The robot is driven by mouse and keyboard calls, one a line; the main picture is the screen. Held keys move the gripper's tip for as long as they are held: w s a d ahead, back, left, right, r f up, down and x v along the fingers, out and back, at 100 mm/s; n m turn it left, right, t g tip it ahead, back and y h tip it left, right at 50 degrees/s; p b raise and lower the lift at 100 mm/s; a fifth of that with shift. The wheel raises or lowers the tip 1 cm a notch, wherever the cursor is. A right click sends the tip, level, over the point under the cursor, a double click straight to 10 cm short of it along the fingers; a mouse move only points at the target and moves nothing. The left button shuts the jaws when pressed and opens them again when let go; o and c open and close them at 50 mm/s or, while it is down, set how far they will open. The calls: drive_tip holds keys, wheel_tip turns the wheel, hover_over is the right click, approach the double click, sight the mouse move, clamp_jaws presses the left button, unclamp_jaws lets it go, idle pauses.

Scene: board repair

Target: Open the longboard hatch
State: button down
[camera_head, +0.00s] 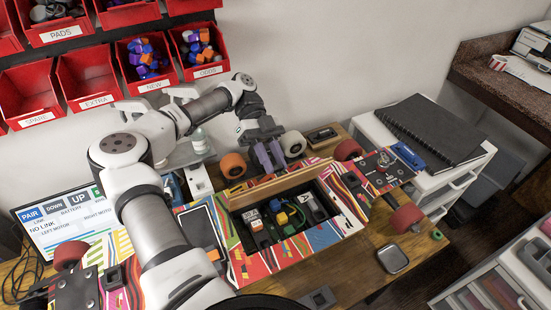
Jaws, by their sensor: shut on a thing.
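The longboard (268,268) lies across the workbench, its deck covered in a colourful pattern. Its hatch lid (292,184) stands raised along the far side of the opening, its bare wooden face toward the camera. The open compartment (322,193) shows coloured blocks and wires inside. My gripper (270,163) is at the far side of the lid, its purple fingers at the lid's upper edge. It is shut on the lid; the exact contact is partly hidden behind it.
An orange wheel (233,165) and another (293,144) stand close to my gripper. Red wheels (406,218) sit at the board's ends. A small grey case (393,258) lies at the front right. Red bins (88,76) hang behind; a black notebook (430,128) lies on white drawers.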

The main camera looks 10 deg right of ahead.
drive_tip(key=shift+w, duration=0.2)
idle(0.4)
drive_tip(key=c, duration=1.1)
unclamp_jaws()
